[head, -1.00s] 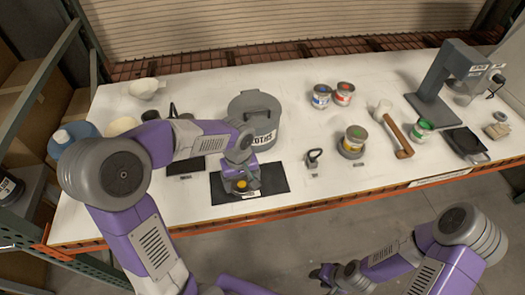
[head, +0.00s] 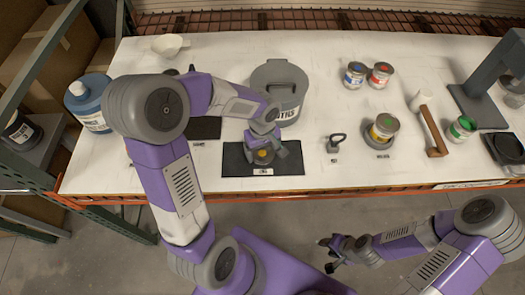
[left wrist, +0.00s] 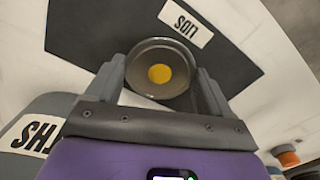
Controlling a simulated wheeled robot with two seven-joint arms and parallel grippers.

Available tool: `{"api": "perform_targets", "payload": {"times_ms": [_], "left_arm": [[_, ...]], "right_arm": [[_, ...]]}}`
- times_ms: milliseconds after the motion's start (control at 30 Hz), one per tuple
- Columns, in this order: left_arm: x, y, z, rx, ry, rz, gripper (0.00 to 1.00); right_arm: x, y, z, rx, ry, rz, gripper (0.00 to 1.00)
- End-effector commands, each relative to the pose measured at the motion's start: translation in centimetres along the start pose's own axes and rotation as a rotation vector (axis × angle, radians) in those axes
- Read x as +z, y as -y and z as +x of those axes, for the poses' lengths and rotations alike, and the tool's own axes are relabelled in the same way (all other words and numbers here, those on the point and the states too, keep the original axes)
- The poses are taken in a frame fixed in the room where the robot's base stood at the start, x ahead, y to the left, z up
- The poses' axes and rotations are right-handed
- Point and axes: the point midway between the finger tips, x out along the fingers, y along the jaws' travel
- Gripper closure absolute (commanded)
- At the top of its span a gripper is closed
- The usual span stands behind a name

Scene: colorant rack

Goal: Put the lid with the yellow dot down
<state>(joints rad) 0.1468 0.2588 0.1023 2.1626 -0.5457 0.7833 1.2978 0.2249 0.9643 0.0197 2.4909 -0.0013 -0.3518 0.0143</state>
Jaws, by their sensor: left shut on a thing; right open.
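The grey lid with the yellow dot (left wrist: 158,75) is between the fingers of my left gripper (left wrist: 165,88) in the left wrist view. My left gripper (head: 263,154) is shut on the lid in the head view, over the middle of the black mat (head: 235,160). The mat also shows in the left wrist view (left wrist: 105,30), with its white LIDS label (left wrist: 185,23) just past the lid. I cannot tell whether the lid touches the mat. My right gripper (head: 329,255) is open and empty, in front of the table.
A grey lidded bin (head: 280,82) stands right behind the mat. A black-handled tool (head: 337,143) lies to the right, then a yellow-labelled can (head: 383,128) on a grey disc. Blue (head: 355,75) and red (head: 380,75) cans stand farther back. Clear white table (head: 325,100) lies between.

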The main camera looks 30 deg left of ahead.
Motion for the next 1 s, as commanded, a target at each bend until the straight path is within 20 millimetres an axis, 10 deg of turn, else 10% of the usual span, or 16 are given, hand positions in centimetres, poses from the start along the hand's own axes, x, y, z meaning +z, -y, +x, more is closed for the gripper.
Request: {"api": "perform_targets", "payload": {"times_ms": [400, 433, 533, 1000], "left_arm": [[0.0, 0.0, 1.0, 0.001, -0.001, 0.001, 0.46], [0.0, 0.0, 1.0, 0.001, -0.001, 0.001, 0.17], [0.0, 0.0, 0.9, 0.001, -0.001, 0.001, 0.02], [-0.1, -0.1, -1.5, 0.004, -0.005, 0.0, 0.0]], "right_arm": [[0.0, -0.2, 0.6, 0.0, 0.0, 0.0, 0.57], [0.0, -0.2, 0.6, 0.0, 0.0, 0.0, 0.57], [0.0, -0.2, 0.5, 0.0, 0.0, 0.0, 0.57], [0.0, 0.2, -0.4, 0.0, 0.0, 0.0, 0.57]]}}
